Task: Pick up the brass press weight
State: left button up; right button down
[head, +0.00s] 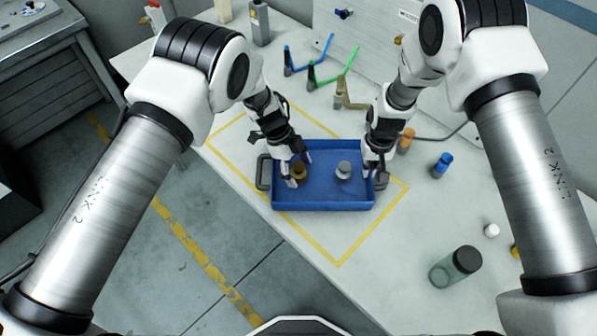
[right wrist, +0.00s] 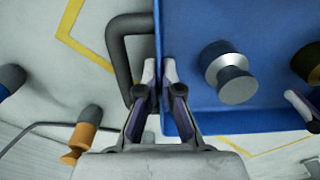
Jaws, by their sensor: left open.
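The brass press weight (head: 299,168) stands in the left part of the blue tray (head: 325,206). It also shows at the right edge of the right wrist view (right wrist: 310,62), partly cut off. A silver weight (head: 344,171) stands to its right in the tray and shows in the right wrist view (right wrist: 230,72). My left gripper (head: 300,170) is open, low over the tray at the brass weight, its fingers partly covering it. I cannot tell whether they touch. My right gripper (right wrist: 159,72) has its fingers on either side of the tray's right wall, inside the dark handle (right wrist: 120,60).
Yellow lines (head: 340,263) frame the table around the tray. Blue, green and tan levers (head: 315,80) stand behind it. Right of it are an orange-topped piece (head: 405,141), a blue-topped piece (head: 441,165), a dark-lidded jar (head: 452,268) and a white piece (head: 491,230).

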aim_at(298, 166)
pick_arm(q)
grip_shut()
notch_tip(298, 166, up, 7)
pick_arm(e)
jog(key=c, duration=1.2)
grip_release()
jog(key=shift+c, duration=0.2)
pick_arm(q)
jog(key=w+a, duration=0.4)
jog(key=a, duration=0.4)
jog(key=w+a, duration=0.4)
jog(key=a, duration=0.4)
jog(key=shift+w, duration=0.1)
